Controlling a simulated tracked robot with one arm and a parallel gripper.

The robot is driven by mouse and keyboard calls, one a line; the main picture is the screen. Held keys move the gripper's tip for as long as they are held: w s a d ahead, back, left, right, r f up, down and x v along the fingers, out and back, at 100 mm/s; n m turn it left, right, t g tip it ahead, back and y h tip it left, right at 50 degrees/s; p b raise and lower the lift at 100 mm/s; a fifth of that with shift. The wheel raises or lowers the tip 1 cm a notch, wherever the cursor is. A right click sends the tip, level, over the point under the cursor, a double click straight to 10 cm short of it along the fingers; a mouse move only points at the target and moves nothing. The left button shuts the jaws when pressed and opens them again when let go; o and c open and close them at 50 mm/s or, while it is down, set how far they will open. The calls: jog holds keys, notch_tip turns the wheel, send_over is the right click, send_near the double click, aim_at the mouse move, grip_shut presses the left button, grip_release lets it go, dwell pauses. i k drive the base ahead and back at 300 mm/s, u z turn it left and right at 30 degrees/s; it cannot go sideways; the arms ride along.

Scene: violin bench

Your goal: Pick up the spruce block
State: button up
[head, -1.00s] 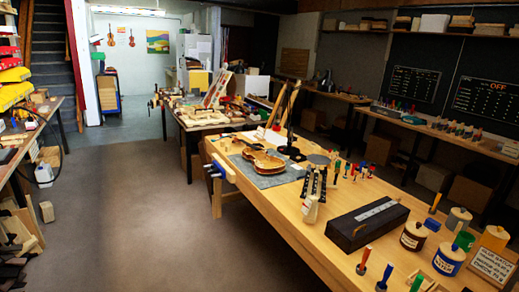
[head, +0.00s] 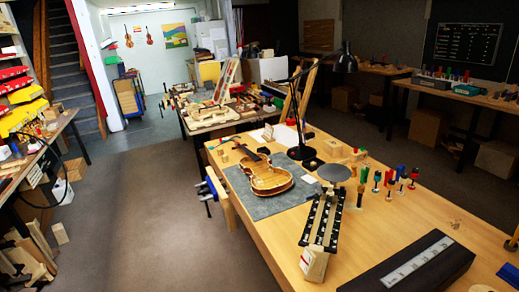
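I cannot tell for certain which piece is the spruce block. Several pale wood blocks are in view. One small pale block (head: 59,233) is on the floor at the left. Another pale block (head: 333,148) is on the near bench (head: 420,215), right of the black lamp. A smaller pale piece (head: 223,152) is near the bench's left edge, left of the violin. A pale block (head: 312,264) is at the lower end of the dark slotted rack. My gripper is not in view.
A violin (head: 267,176) lies on a grey mat (head: 235,187). A desk lamp (head: 301,153), a round grey disc (head: 334,172), coloured-handled tools and a long dark box (head: 410,264) share the bench. Open floor (head: 140,200) lies between it and the left bench. Wood scraps lean at lower left.

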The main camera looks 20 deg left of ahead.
aim_at(225, 159)
jog(key=u, duration=0.3)
jog(key=i, duration=1.5)
jog(key=u, duration=0.7)
